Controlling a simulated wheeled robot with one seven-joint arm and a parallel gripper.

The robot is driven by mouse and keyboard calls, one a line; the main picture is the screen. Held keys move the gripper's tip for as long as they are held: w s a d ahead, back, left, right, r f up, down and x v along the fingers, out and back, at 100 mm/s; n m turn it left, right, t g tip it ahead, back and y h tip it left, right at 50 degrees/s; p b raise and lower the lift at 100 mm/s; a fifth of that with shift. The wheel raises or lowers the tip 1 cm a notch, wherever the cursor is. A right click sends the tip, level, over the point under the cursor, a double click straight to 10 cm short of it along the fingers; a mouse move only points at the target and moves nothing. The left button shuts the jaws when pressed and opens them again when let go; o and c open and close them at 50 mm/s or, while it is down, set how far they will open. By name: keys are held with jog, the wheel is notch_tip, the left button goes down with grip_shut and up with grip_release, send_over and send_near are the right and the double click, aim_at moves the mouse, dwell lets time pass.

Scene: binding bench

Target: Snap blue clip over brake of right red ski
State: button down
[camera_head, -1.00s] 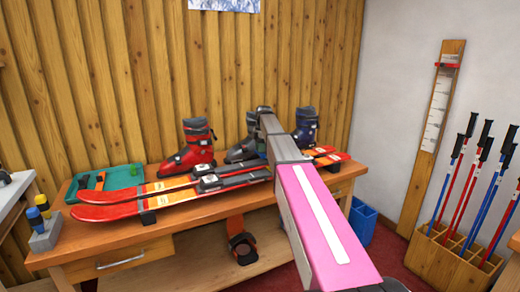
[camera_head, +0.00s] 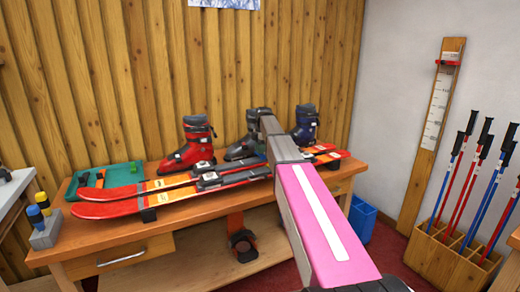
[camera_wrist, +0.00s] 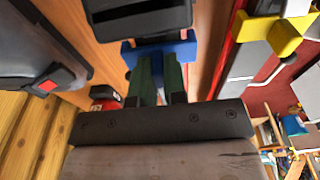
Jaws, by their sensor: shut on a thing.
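In the wrist view, my gripper (camera_wrist: 160,68) has two dark green fingers shut on the blue clip (camera_wrist: 185,50). The clip lies crosswise at the fingertips, close to a dark grey block (camera_wrist: 140,18); I cannot tell whether they touch. A yellow clip (camera_wrist: 284,40) sits at the upper right by a red-edged ski (camera_wrist: 234,50). In the head view, the near red ski (camera_head: 110,209) and the far red ski (camera_head: 120,191) lie side by side on the bench, tips left. My arm hides the gripper, the blue clip and part of the skis there.
A red boot (camera_head: 190,146), a dark grey boot (camera_head: 243,148) and a blue boot (camera_head: 305,126) stand behind the skis on the bench (camera_head: 200,221). A green tray (camera_head: 122,174) and a grey holder with bottles (camera_head: 45,234) are at left. A pole rack (camera_head: 445,255) stands right.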

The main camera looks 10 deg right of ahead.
jog(key=shift+f, duration=1)
jog(key=c, duration=0.6)
grip_release()
jog(key=shift+r, duration=5)
